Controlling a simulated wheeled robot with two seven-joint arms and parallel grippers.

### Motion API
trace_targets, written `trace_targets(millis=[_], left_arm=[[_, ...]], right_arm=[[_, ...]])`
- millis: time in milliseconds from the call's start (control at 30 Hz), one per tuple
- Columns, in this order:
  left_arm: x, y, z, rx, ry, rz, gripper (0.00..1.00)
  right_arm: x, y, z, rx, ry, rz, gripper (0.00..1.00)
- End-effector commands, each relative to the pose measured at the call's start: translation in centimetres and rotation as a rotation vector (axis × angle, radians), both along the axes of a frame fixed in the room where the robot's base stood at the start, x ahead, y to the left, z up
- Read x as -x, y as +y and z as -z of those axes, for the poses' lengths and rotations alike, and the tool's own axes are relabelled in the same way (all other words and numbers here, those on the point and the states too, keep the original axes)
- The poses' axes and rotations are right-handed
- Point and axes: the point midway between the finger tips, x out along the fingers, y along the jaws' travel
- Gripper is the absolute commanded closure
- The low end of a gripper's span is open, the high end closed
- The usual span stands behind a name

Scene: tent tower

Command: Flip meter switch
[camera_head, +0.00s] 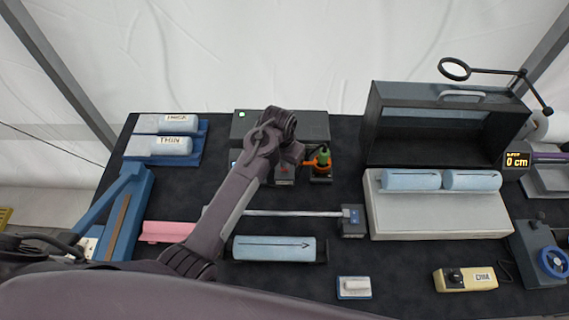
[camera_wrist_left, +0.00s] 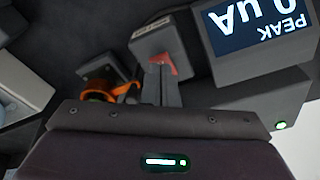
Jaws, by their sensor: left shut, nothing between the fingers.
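The meter (camera_wrist_left: 265,45) shows in the left wrist view as a dark box whose screen reads "PEAK 0 uA" upside down. In the head view the meter (camera_head: 312,127) stands at the back centre, partly hidden by my left arm. A small grey switch box (camera_wrist_left: 165,36) with a red switch lever (camera_wrist_left: 160,60) is beside it. The switch box also shows in the head view (camera_head: 284,176). My left gripper (camera_wrist_left: 161,68) is shut and empty, its fingertips at the red lever; I cannot tell whether they touch. My right gripper is out of view.
An orange holder with a green-topped piece (camera_head: 322,157) stands close to the switch box. A metal rod (camera_head: 295,213) and a blue cylinder (camera_head: 273,249) lie in front. A dark open cabinet (camera_head: 440,125) and a pale block (camera_head: 440,212) are at right.

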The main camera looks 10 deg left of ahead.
Motion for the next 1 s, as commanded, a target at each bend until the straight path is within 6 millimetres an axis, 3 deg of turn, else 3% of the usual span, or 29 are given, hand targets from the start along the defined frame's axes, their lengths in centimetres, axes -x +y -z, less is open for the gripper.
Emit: trace_targets(millis=[667, 1000], left_arm=[[0.0, 0.0, 1.1, 0.000, 0.000, 0.000, 1.00], [0.0, 0.0, -1.1, 0.000, 0.000, 0.000, 1.00]], right_arm=[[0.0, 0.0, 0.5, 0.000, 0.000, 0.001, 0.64], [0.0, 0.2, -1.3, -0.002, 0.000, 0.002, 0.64]])
